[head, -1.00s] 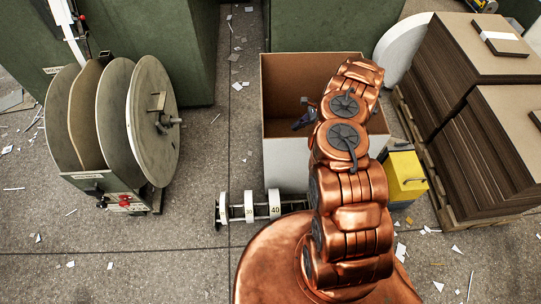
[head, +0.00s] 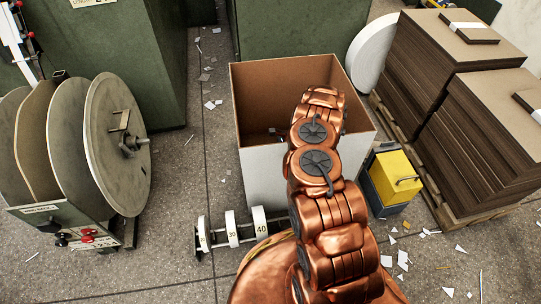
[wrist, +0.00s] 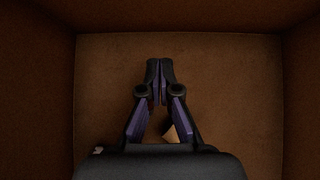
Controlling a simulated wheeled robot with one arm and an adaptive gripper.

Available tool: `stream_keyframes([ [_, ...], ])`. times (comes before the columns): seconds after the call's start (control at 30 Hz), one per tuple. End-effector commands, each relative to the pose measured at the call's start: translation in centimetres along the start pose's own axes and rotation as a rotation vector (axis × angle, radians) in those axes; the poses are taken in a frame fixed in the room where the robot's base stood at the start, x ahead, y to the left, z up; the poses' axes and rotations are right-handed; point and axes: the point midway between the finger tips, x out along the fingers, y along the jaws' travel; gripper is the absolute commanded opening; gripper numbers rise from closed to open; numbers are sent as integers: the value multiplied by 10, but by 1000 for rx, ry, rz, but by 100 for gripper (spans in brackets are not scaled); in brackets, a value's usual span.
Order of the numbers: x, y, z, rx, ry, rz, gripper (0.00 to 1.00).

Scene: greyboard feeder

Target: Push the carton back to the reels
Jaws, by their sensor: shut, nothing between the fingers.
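The carton (head: 262,172) is an open-topped box, white outside and brown inside. It stands upright on the floor at the centre of the head view, behind my arm. Its brown floor (wrist: 230,90) and walls fill the wrist view. My gripper (wrist: 158,66) is shut and empty, pointing down into the carton, with walls around it on the visible sides. Whether it touches the carton cannot be told. In the head view my arm hides the gripper and part of the carton. Large grey reels (head: 117,145) stand on a green stand at the left.
A rack of white numbered discs (head: 232,230) lies in front of the carton. A yellow box (head: 396,178) stands close at its right, beside a pallet of stacked brown board (head: 440,110). Green machines (head: 290,35) stand behind. Floor between reels and carton holds only scraps.

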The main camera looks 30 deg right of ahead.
Motion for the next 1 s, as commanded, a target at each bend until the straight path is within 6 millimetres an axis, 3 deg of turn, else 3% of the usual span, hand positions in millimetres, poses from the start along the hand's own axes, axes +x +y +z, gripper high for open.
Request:
stream_keyframes([
  [0.03,13,0,-2,0,0,1,0],
  [0.33,65,0,-2,-1,-1,2,0],
  [0.4,71,0,7,-1,-2,1,0],
  [0.7,86,-1,27,-2,0,-2,0],
  [1.0,88,0,28,-1,1,-1,0],
])
